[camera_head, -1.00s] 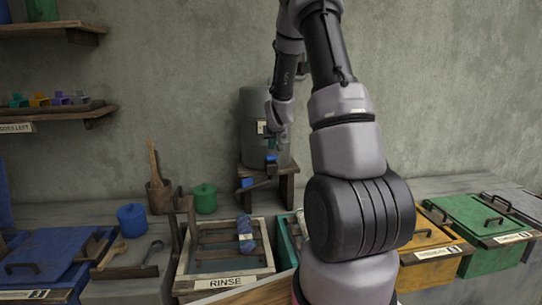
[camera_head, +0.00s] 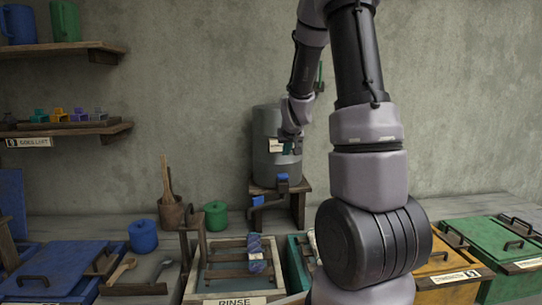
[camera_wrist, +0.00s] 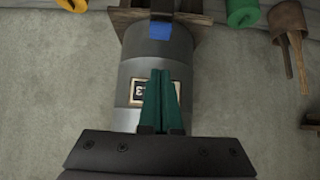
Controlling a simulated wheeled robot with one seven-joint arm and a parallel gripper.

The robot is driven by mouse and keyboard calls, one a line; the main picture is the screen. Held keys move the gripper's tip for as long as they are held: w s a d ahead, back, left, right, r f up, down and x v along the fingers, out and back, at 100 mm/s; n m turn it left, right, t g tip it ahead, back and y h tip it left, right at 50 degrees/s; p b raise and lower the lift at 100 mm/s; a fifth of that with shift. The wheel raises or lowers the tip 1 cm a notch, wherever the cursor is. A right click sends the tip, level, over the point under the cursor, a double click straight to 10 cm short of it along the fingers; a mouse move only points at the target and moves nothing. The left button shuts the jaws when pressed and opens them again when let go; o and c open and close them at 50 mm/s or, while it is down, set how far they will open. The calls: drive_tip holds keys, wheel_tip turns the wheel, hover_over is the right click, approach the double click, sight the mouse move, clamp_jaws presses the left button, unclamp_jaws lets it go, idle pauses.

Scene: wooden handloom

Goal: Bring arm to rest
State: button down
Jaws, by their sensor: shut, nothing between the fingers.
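My arm rises in front of the head camera and bends over at the top. My gripper (camera_head: 292,148) hangs down in front of the grey barrel (camera_head: 268,168) in the head view. In the wrist view the two green fingers of my gripper (camera_wrist: 160,74) lie together, shut and empty. The barrel (camera_wrist: 128,75) is behind them there, seen upside down, with a framed label partly hidden by the fingers. I cannot tell whether the fingers touch the barrel.
The barrel stands on a wooden stand (camera_head: 300,207) with a blue tap (camera_head: 282,178). A rinse tray (camera_head: 210,283) holds a blue skein (camera_head: 256,252). A blue pot (camera_head: 143,236) and green pot (camera_head: 215,215) stand left. Shelves (camera_head: 75,130) hang on the left wall.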

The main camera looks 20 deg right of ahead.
drive_tip(key=shift+r, duration=0.1)
drive_tip(key=s+a+r+y, duration=0.3)
drive_tip(key=s+a+r, duration=0.7)
drive_tip(key=s+r, duration=0.3)
drive_tip(key=s+a+r+g+y, duration=0.1)
drive_tip(key=s+a, duration=0.2)
drive_tip(key=s, duration=0.5)
drive_tip(key=s+a+r+m, duration=0.1)
drive_tip(key=s+a, duration=0.2)
drive_tip(key=s, duration=0.6)
drive_tip(key=shift+s+a+g+y, duration=0.15)
drive_tip(key=shift+a+g+y, duration=0.1)
drive_tip(key=shift+g+y, duration=0.15)
